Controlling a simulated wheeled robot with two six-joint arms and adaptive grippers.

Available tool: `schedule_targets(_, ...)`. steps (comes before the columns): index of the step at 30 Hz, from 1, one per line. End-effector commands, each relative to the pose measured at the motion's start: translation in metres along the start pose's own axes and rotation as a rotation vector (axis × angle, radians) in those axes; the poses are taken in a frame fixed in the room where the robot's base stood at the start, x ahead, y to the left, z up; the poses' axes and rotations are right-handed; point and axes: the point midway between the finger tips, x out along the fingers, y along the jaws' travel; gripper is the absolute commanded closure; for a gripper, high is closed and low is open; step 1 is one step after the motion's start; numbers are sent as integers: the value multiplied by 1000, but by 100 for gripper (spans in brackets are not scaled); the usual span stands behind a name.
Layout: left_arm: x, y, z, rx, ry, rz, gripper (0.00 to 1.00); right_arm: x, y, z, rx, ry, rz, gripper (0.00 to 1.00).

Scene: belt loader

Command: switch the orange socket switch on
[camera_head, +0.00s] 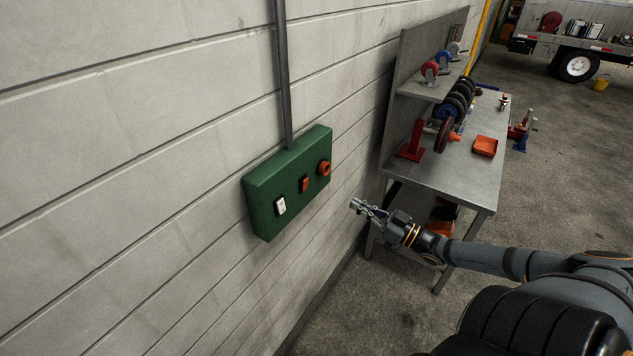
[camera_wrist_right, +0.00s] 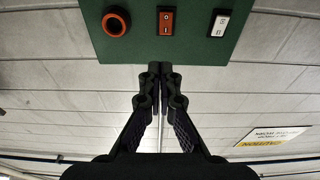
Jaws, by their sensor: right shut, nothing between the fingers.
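A green box (camera_head: 262,200) is mounted on the white block wall. On its front sit a white switch (camera_head: 281,206), an orange rocker switch (camera_head: 305,184) in the middle and an orange round ring-like knob (camera_head: 324,168). My right gripper (camera_head: 356,205) is shut and empty, to the right of the box and apart from it in the head view. In the right wrist view the shut fingertips (camera_wrist_right: 160,70) point at the green box (camera_wrist_right: 145,50), just past its edge, in line with the orange switch (camera_wrist_right: 166,22). The round knob (camera_wrist_right: 116,21) and white switch (camera_wrist_right: 219,23) flank it. My left gripper is not in view.
A grey conduit (camera_head: 284,80) runs up the wall from the box. A metal workbench (camera_head: 455,175) with several discs, an orange tray (camera_head: 485,146) and tools stands along the wall behind my right gripper. Concrete floor lies open to the right.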

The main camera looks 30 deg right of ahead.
Motion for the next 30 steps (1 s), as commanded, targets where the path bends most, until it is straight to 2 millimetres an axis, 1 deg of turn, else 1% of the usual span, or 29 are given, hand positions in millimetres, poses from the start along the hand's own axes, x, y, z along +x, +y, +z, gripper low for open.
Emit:
schedule_targets(5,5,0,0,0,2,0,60,6,0,2,-1,2,0,100)
schedule_targets(8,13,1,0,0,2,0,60,20,0,3,-2,5,0,100)
schedule_targets(16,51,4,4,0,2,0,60,78,1,6,-5,8,1,100)
schedule_targets(18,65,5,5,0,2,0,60,94,0,8,-4,8,-1,100)
schedule_targets(21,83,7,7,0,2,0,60,113,0,9,-4,6,1,100)
schedule_targets(23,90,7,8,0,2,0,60,123,1,6,-5,7,3,100)
schedule_targets(30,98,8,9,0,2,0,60,138,0,2,-3,0,1,100)
